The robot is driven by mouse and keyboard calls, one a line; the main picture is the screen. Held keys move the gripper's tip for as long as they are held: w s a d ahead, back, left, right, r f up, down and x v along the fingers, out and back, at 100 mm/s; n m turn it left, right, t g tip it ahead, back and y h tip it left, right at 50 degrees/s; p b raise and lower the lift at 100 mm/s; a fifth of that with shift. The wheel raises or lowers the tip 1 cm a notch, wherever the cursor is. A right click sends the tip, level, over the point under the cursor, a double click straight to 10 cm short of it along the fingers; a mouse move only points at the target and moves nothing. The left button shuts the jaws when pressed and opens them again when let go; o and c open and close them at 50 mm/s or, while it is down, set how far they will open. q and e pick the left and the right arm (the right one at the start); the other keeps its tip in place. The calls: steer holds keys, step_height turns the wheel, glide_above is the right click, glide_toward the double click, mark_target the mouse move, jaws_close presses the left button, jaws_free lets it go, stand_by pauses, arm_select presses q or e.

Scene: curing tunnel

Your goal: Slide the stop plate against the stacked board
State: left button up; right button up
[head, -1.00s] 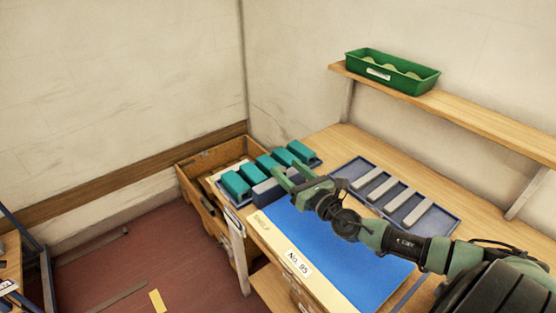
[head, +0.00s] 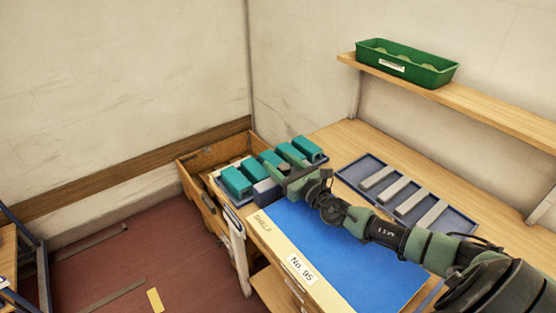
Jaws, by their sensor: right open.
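My right gripper (head: 284,172) is open at the far left end of the blue mat, beside the row of teal blocks (head: 236,181). I cannot tell which piece is the stacked board, or whether the fingers touch anything. My left gripper is not in view.
The blue mat (head: 330,255) lies bare on the wooden bench. A dark blue tray (head: 350,178) with several grey bars lies behind my right arm. A green bin (head: 405,68) sits on the wall shelf (head: 480,110). A wooden crate (head: 200,165) stands beyond the bench's left end.

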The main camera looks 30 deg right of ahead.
steer(key=shift+w, duration=0.7)
steer(key=shift+a, duration=0.1)
steer(key=shift+s, duration=0.1)
jaws_close()
stand_by(0.8)
